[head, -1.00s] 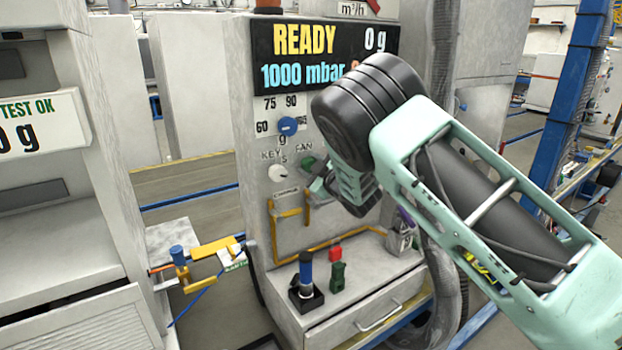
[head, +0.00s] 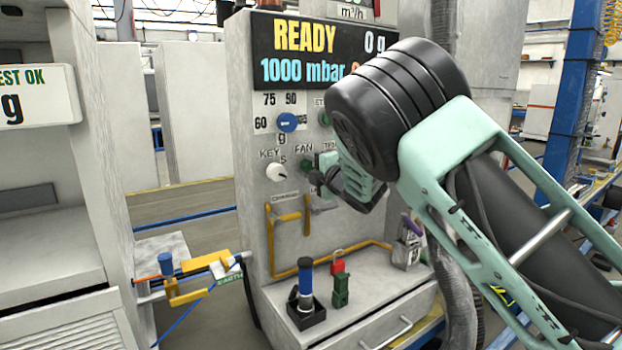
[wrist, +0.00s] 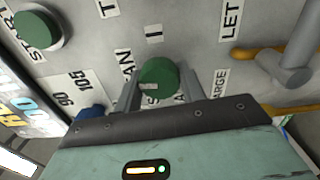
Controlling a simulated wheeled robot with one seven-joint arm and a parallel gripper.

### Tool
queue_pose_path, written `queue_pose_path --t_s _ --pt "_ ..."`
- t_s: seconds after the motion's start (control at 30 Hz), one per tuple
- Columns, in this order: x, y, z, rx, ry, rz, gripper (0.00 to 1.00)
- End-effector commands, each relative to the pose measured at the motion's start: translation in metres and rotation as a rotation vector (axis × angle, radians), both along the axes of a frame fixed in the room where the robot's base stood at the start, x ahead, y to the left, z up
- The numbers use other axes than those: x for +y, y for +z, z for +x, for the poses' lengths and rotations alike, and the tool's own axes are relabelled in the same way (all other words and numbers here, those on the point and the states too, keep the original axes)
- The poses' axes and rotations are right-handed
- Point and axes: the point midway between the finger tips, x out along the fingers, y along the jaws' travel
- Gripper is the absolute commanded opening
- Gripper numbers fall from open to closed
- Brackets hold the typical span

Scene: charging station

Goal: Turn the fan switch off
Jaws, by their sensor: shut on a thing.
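The fan switch is a round green knob (wrist: 160,78) with a small pale mark on its face, on the grey upright panel. In the wrist view it sits between the two fingers of my gripper (wrist: 160,92), which is shut on it. The FAN label beside it is partly covered by a finger. In the head view my gripper (head: 314,178) is at the panel just below the FAN label, and only a little of the green knob (head: 307,162) shows beside it.
A blue knob (head: 287,122) and a white key knob (head: 277,172) are close on the left. Yellow pipes (head: 290,216) run below. A green button (wrist: 36,30) is farther off.

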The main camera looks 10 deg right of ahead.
Motion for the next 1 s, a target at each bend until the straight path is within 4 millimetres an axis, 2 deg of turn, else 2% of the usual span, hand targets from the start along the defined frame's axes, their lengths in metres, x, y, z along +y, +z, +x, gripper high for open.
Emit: queue_pose_path --t_s 0.03,0.3,0.83,0.87,0.9,0.93,1.0 --pt "0.0002 -0.0045 -0.0003 -0.006 0.0 -0.024 0.17" --pt "-0.0001 -0.0025 -0.0002 -0.034 0.0 -0.11 0.17" --pt "-0.0004 -0.0013 -0.0001 -0.039 0.0 -0.13 0.17" --pt "-0.0003 -0.0013 -0.0001 -0.039 0.0 -0.13 0.46" --pt "-0.0003 -0.0013 -0.0001 -0.039 0.0 -0.13 0.57" --pt "-0.0003 -0.0012 0.0 -0.039 0.0 -0.13 0.61" --pt "-0.0003 -0.0011 0.0 -0.04 0.0 -0.129 0.61"
